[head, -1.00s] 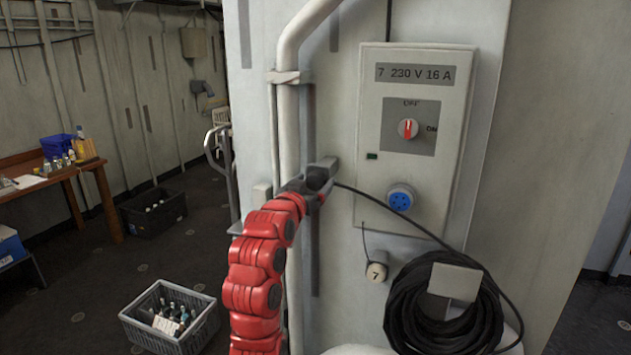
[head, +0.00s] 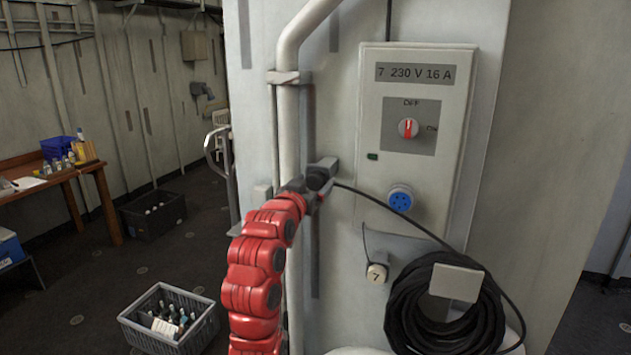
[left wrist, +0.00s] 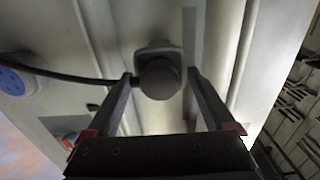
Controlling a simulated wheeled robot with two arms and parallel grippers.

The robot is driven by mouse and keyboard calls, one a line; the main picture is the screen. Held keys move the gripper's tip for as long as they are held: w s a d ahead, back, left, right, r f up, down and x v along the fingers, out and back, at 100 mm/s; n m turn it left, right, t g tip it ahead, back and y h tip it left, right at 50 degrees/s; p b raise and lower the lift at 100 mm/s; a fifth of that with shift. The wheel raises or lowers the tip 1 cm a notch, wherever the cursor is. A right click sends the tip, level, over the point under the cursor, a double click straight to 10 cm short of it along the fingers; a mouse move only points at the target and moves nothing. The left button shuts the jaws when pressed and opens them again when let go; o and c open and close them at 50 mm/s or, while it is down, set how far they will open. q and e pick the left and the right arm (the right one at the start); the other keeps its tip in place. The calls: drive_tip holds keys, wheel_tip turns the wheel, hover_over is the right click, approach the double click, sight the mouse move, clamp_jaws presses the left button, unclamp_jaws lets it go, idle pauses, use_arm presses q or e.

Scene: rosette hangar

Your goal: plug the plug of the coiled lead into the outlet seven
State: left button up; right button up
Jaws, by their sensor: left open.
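Outlet seven is a blue round socket (head: 400,199) low on a grey wall box (head: 455,140) marked "7 230 V 16 A"; it also shows in the left wrist view (left wrist: 12,82). The coiled lead (head: 402,308) hangs in a black coil below, and its cable runs up to the left. Its dark round plug (left wrist: 160,79) is at the cable's end, by a grey bracket on the wall. My left gripper (head: 322,182) is open, left of the outlet. In the left wrist view its fingers (left wrist: 160,82) stand on either side of the plug, with gaps showing. My right gripper is out of view.
The box has a red switch knob (head: 408,128) turned to OFF. A cap marked 7 (head: 377,273) hangs below the outlet. A pale vertical pipe (head: 288,130) runs just left of my gripper. A grey crate of bottles (head: 150,335) stands on the floor.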

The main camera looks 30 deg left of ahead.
sight(313, 184)
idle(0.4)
use_arm(q)
drive_tip(key=shift+b, duration=0.5)
clamp_jaws()
drive_tip(key=shift+f, duration=0.1)
idle(0.4)
drive_tip(key=shift+b+v, duration=0.3)
drive_tip(key=shift+v, duration=0.5)
drive_tip(key=shift+b+v, duration=0.65)
drive_tip(key=shift+v, duration=1.55)
drive_tip(key=shift+w, duration=0.1)
